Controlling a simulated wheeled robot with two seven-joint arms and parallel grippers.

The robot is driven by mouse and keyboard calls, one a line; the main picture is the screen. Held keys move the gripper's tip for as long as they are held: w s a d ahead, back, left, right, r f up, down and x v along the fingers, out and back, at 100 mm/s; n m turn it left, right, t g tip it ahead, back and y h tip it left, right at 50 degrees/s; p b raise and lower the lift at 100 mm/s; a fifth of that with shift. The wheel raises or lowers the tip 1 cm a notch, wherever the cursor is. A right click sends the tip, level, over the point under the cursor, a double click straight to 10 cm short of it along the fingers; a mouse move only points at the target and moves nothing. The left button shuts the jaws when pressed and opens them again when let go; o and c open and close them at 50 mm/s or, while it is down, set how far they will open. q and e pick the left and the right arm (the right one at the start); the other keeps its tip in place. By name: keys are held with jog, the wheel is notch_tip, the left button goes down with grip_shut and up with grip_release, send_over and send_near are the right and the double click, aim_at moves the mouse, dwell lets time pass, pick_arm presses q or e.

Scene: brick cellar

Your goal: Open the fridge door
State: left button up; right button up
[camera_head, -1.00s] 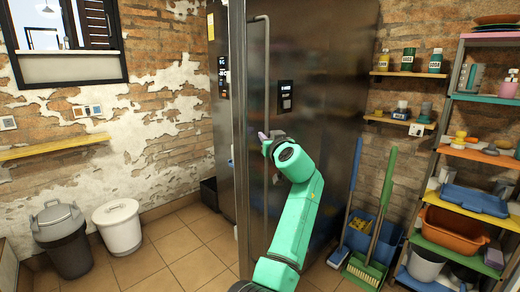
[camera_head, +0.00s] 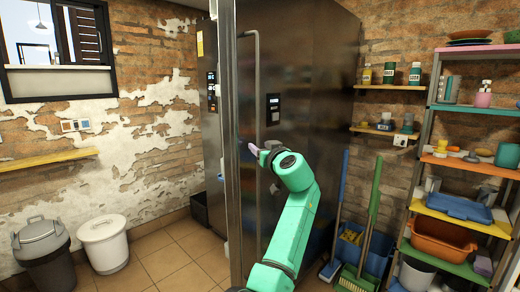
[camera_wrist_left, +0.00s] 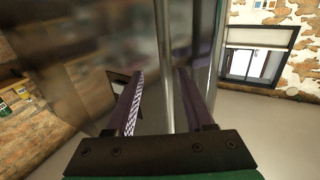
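The fridge door (camera_head: 310,75) is a tall dark steel panel with a long vertical bar handle (camera_head: 257,85) near its left edge. I cannot tell whether the door stands ajar. My left gripper (camera_head: 257,151) is at the handle, partly hidden behind its own green wrist. In the left wrist view, its two fingers (camera_wrist_left: 164,95) are apart, and the handle bar (camera_wrist_left: 163,55) runs between them with gaps on both sides. My right gripper is not in view.
A second steel panel with a display (camera_head: 211,90) stands left of the door edge. A white bin (camera_head: 104,245) and a grey-lidded bin (camera_head: 43,255) stand at left. A broom (camera_head: 370,215) and a loaded shelf rack (camera_head: 425,140) stand at right. Tiled floor at left is clear.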

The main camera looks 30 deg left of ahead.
pick_arm(q)
jog(key=b+v, duration=0.6)
jog(key=v, duration=0.8)
jog(key=shift+s, duration=0.2)
jog(key=shift+d+f, duration=0.15)
